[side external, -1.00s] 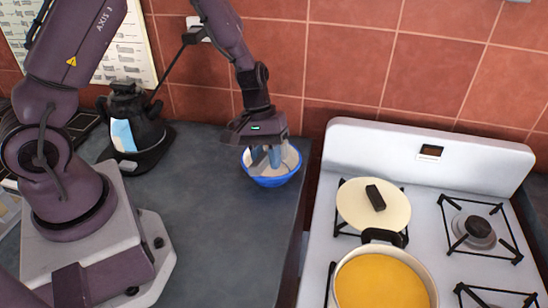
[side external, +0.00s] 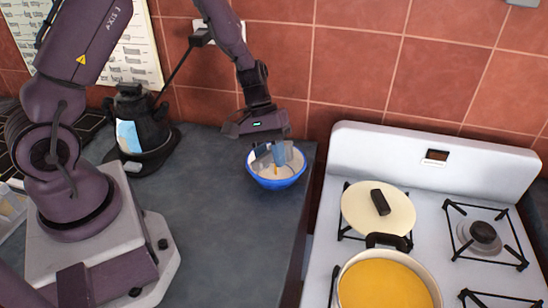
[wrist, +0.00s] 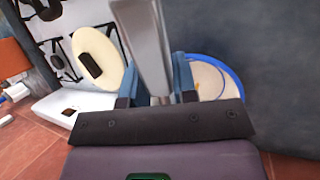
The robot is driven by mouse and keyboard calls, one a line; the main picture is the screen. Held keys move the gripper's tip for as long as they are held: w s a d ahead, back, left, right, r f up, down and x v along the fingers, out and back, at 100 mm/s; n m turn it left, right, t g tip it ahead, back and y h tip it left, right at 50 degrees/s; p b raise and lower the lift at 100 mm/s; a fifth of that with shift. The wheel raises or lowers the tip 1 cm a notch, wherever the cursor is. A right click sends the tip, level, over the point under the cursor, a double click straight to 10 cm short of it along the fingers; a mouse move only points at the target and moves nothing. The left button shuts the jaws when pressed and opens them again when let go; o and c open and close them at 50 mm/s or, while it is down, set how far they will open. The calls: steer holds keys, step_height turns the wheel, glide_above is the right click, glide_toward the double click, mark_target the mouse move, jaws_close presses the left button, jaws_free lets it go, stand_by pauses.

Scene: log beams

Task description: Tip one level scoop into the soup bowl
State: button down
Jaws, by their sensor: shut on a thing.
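A bowl with a blue rim (side external: 277,184) stands on the dark counter near its right edge and holds pale cream contents. A small orange mark shows inside it. The bowl also shows in the wrist view (wrist: 238,82), partly hidden by my gripper. My gripper (side external: 273,158) is over the bowl with its fingertips at or just inside the rim. It is shut on a grey, scoop-like piece (wrist: 143,40), which sits between the blue fingers in the wrist view. I cannot see what the piece carries, or whether it touches the contents.
A white stove (side external: 350,150) stands to the right, with a pan of yellow soup (side external: 382,287) and a cream lid (side external: 362,214) with a dark handle. A black kettle-like appliance (side external: 140,135) stands at left. The counter between it and the bowl is clear.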

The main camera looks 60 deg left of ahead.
steer(key=shift+a+r+h, duration=0.25)
steer(key=shift+r+h, duration=0.1)
steer(key=shift+h, duration=0.65)
stand_by(0.7)
steer(key=shift+a+r+h, duration=0.15)
steer(key=shift+r+h, duration=0.05)
steer(key=shift+h, duration=0.4)
steer(key=shift+a+r+h, duration=0.1)
steer(key=shift+a+h, duration=0.15)
steer(key=shift+h, duration=0.25)
stand_by(0.9)
steer(key=shift+a+h, duration=0.1)
steer(key=shift+h, duration=0.2)
steer(key=shift+a+r+h, duration=0.1)
steer(key=shift+a+h, duration=0.05)
steer(key=shift+h, duration=0.25)
steer(key=shift+w+a+g+h, duration=0.15)
steer(key=shift+a+h, duration=0.3)
steer(key=shift+h, duration=0.4)
steer(key=shift+a+g+h, duration=0.15)
steer(key=shift+a+h, duration=0.25)
steer(key=shift+h, duration=0.45)
stand_by(0.8)
steer(key=shift+a+h, duration=0.15)
steer(key=shift+h, duration=0.15)
steer(key=shift+a+h, duration=0.25)
steer(key=shift+h, duration=0.25)
